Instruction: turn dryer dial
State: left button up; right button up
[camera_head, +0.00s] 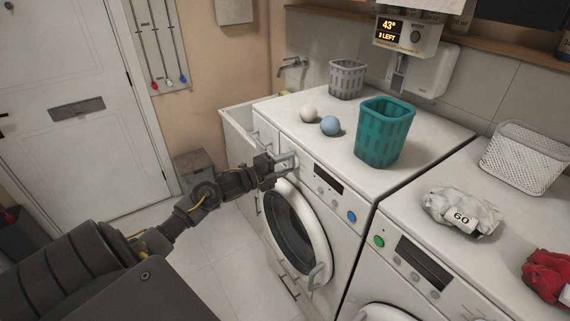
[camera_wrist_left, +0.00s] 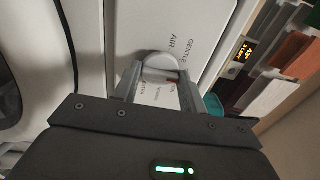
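The dryer is the white front-loading machine (camera_head: 338,225) with a round door (camera_head: 295,232) in the middle of the head view. Its dial (camera_wrist_left: 158,66) is a round white knob with a red mark, seen in the left wrist view on a white panel printed with words such as "GENTLE" and "AIR". My left gripper (camera_head: 280,165) is at the panel's left end and hides the dial there. In the wrist view its two fingers (camera_wrist_left: 158,88) are apart, one on each side of the dial. I cannot tell whether they touch it. My right gripper is not in view.
On the dryer top stand a teal basket (camera_head: 384,133), a grey basket (camera_head: 347,79), a white ball (camera_head: 308,115) and a blue ball (camera_head: 330,125).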

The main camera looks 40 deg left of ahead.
pick_arm(q)
jog(key=c, duration=0.4)
jog(key=n+p, duration=0.1)
jog(key=n, duration=0.3)
jog(key=shift+p, duration=0.35)
jog(key=shift+n+p, duration=0.65)
jog(key=shift+n, duration=1.15)
jog(key=o, duration=0.9)
jog(key=shift+o, duration=0.2)
